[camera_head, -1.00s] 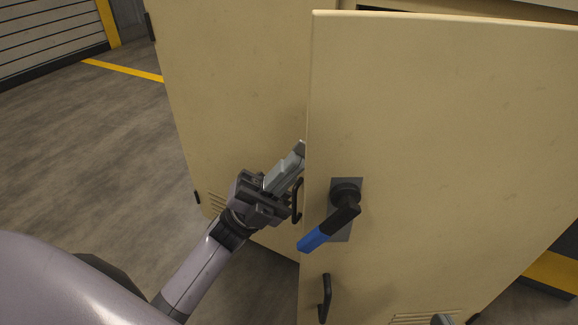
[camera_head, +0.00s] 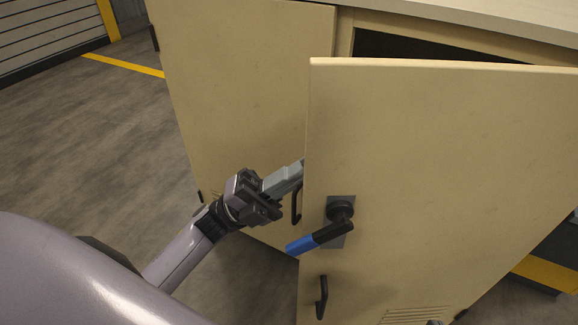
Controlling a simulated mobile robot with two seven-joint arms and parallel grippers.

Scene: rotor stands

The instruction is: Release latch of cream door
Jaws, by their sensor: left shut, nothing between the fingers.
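The cream door (camera_head: 430,150) stands ajar at the right. The lever points down and left. My left gripper (camera_head: 290,180) is shut and holds nothing. It lies left of the lever, between the two doors, and its tips are hidden behind the cream door's free edge. It is apart from the blue grip. Contact with the door's back cannot be told. My right gripper is not clearly in view.
A second cream-coloured door (camera_head: 230,90) with a black pull (camera_head: 297,204) stands behind my left gripper. Another black pull (camera_head: 322,297) is below the lever. A dark cabinet opening (camera_head: 430,48) shows above the front door. Grey floor (camera_head: 80,140) at the left is clear.

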